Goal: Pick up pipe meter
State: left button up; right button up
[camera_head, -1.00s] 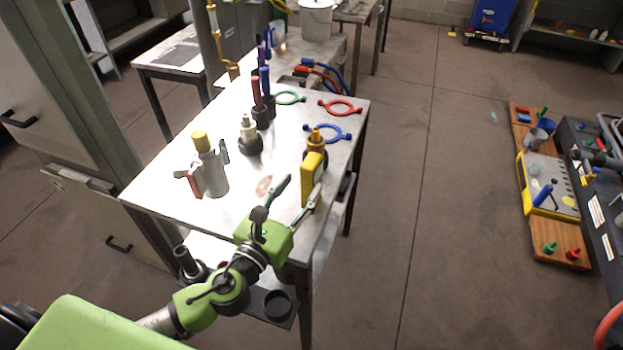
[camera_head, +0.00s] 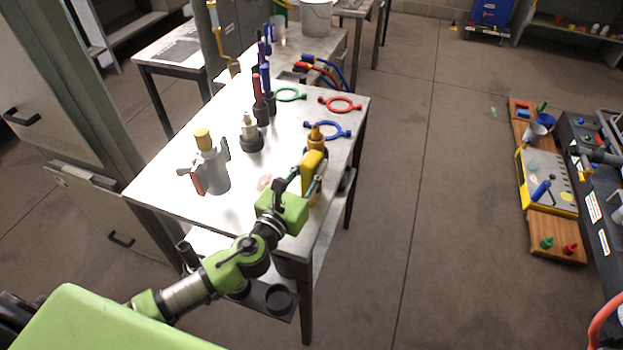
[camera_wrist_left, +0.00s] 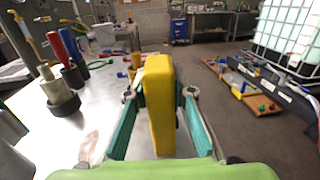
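The pipe meter, which I take to be the upright yellow block (camera_head: 313,163), stands near the right edge of the metal table (camera_head: 165,190). It also fills the middle of the left wrist view (camera_wrist_left: 160,105). My left gripper (camera_head: 299,186) is at the near side of the block. In the left wrist view its two teal fingers (camera_wrist_left: 163,97) are spread, one on each side of the block, with a visible gap on both sides. The lower part of the block is partly hidden by the gripper in the head view. My right gripper is not in view.
A brass-topped fitting (camera_head: 316,133) and a blue ring (camera_head: 334,129) sit just behind the block. A grey valve with a yellow cap (camera_head: 212,172) and a dark-based fitting (camera_head: 250,140) stand to the left. Open floor (camera_head: 415,200) lies right of the table.

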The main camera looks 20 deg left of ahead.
pick_arm(q)
grip_shut()
jog(key=shift+r, duration=0.15)
